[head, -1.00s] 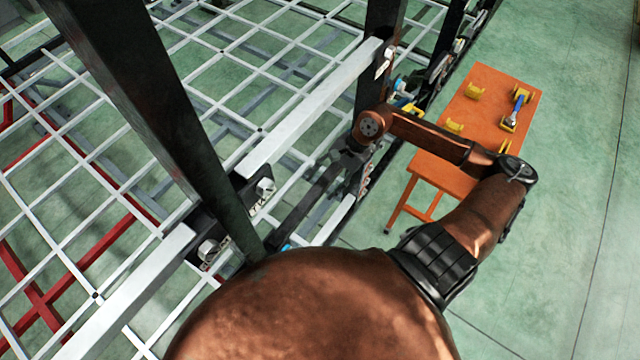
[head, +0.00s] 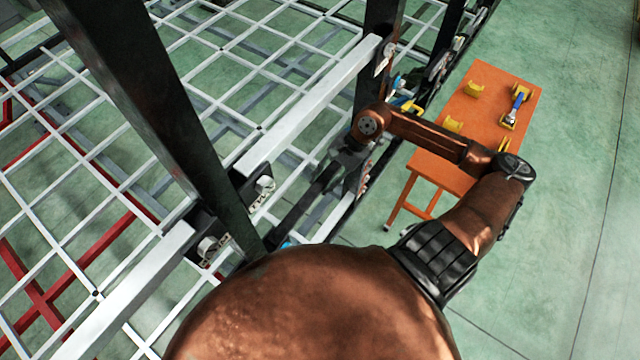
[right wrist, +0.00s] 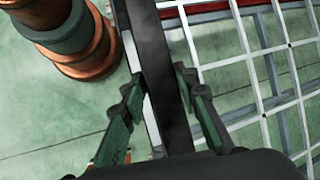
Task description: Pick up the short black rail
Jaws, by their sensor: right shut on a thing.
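The short black rail (head: 311,207) is a dark straight bar beside the white chassis frame, running from my right gripper down to the left in the head view. My right gripper (head: 345,162) is shut on its upper end. In the right wrist view the rail (right wrist: 163,75) runs upright between the two green-sided fingers of my right gripper (right wrist: 165,100). The rail's lower end in the head view is hidden behind my own body and a dark post. I cannot tell whether the rail touches the chassis. My left gripper is not in view.
A white grid frame (head: 312,100) with dark upright posts (head: 150,110) fills the left side, close to the rail. An orange table (head: 485,120) with yellow holders and a blue-handled tool (head: 517,106) stands to the right. The green floor (head: 580,230) at the right is clear.

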